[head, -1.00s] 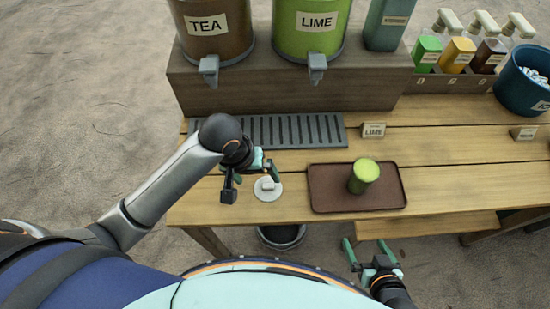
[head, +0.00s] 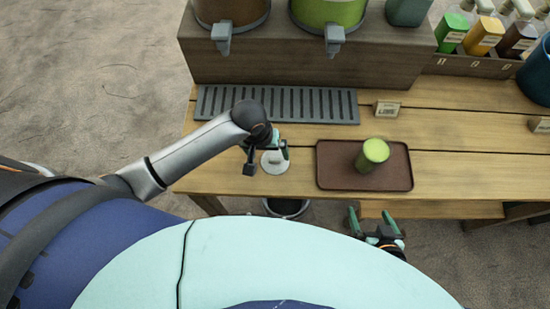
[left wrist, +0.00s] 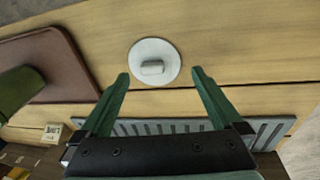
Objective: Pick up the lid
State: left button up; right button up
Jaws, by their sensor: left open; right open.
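The lid (head: 274,164) is a white disc with a small raised grip, lying flat on the wooden table near its front edge. It shows whole in the left wrist view (left wrist: 154,63), just beyond my fingertips. My left gripper (head: 267,155) is open and empty above the lid, and its fingers hide part of it in the head view. In the left wrist view its two green fingers (left wrist: 159,75) stand apart, with the lid's grip between their lines. My right gripper (head: 378,220) is open and empty, in front of the table's front edge.
A brown tray (head: 335,175) holding a green cup (head: 374,153) stands right of the lid. A slotted grey drip grate (head: 277,105) lies behind it. A small label card (head: 387,108) stands behind the tray. A dark bin (head: 287,207) is below the table edge.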

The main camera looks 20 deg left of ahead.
aim_at(273, 163)
pick_arm(q)
jog(key=shift+w+d+f, duration=0.15)
jog(key=shift+f, duration=0.95)
jog(key=c, duration=1.3)
